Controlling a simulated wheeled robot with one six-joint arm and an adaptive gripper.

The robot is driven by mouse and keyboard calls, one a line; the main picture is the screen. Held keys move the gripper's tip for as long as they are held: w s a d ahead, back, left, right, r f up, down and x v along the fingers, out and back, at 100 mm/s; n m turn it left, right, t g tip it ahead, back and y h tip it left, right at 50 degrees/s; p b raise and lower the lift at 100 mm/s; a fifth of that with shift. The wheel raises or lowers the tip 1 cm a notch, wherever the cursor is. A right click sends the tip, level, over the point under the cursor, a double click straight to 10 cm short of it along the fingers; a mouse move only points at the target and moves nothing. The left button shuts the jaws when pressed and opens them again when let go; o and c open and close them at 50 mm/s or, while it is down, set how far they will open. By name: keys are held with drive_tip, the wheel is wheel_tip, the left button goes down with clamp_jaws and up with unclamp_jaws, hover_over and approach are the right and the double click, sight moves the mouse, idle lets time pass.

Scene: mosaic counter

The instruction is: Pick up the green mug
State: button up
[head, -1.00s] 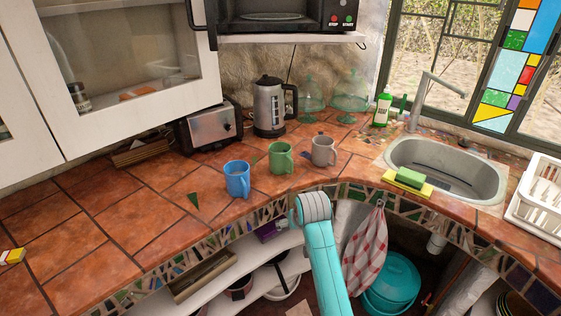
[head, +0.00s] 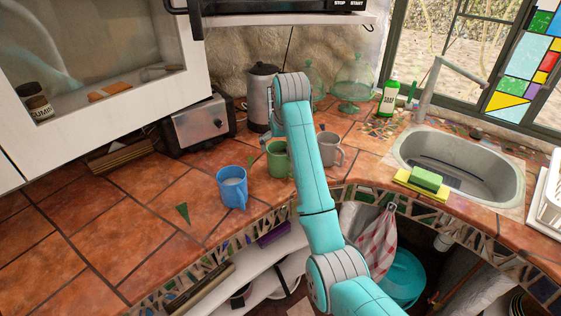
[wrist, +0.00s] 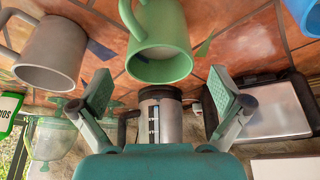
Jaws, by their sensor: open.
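The green mug (head: 278,158) stands upright on the tiled counter, between the blue mug (head: 232,187) and the grey mug (head: 328,148). My arm covers part of its right side in the head view. In the wrist view the green mug (wrist: 160,45) is at the top middle, its rim towards my gripper (wrist: 160,84). The fingers are spread wide, one to each side of the rim in the picture, with no visible contact. The grey mug (wrist: 50,55) shows at the left, and an edge of the blue mug (wrist: 307,14) at the top right. My gripper is mostly hidden in the head view.
A kettle (head: 260,98) and a toaster (head: 200,125) stand behind the mugs. Glass domes (head: 356,80) and a green bottle (head: 389,97) are farther right, near the sink (head: 460,160). A cabinet (head: 90,125) and shelf overhang the back. The counter's left front is clear.

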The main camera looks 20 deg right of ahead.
sight(279, 154)
drive_tip(key=shift+w+x, duration=0.1)
drive_tip(key=shift+x, duration=1.55)
drive_tip(key=shift+w+x, duration=0.15)
drive_tip(key=shift+x, duration=1.55)
drive_tip(key=shift+r, duration=0.1)
